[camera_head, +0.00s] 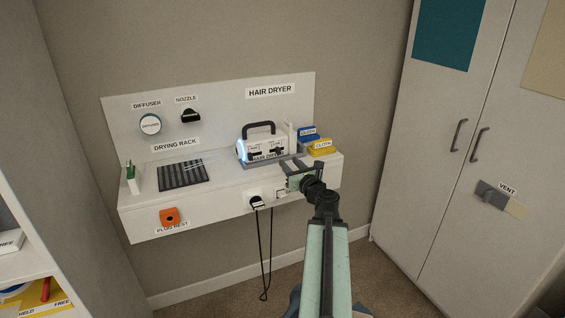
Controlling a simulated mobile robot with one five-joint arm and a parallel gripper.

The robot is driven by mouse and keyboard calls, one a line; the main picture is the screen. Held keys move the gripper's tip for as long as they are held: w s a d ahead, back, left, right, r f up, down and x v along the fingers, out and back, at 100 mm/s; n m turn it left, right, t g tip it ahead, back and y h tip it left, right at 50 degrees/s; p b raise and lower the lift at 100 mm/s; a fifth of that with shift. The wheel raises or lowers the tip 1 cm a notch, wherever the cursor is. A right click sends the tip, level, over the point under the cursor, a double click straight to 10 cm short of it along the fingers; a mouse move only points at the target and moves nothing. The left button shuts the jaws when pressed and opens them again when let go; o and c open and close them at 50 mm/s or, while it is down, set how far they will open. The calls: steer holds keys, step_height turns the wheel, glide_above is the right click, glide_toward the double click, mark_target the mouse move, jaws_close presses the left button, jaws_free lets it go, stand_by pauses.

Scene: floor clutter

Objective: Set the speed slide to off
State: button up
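The hair dryer (264,129) is a white box with a dark handle, standing on the white wall shelf. Its left end glows bluish. Its front has two small labelled panels with dark sliders, a left one (254,151) and a right one (276,150). The lettering is too small to tell which is the speed slide or how it is set. My gripper (292,176) is in front of the shelf, below and right of the dryer, apart from the sliders as far as I can see. Its fingers are small and dark, and their opening is unclear.
Blue (308,133) and yellow (321,147) cloth blocks sit right of the dryer. A dark drying rack (182,175) lies to the left. A plug (257,202) with a hanging cord is on the shelf front, near an orange plug rest (169,217). A cabinet (440,130) stands right.

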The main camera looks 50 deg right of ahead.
mark_target(279, 152)
steer(key=x, duration=0.7)
steer(key=shift+w+d, duration=0.1)
steer(key=shift+w, duration=0.15)
jaws_close()
stand_by(1.2)
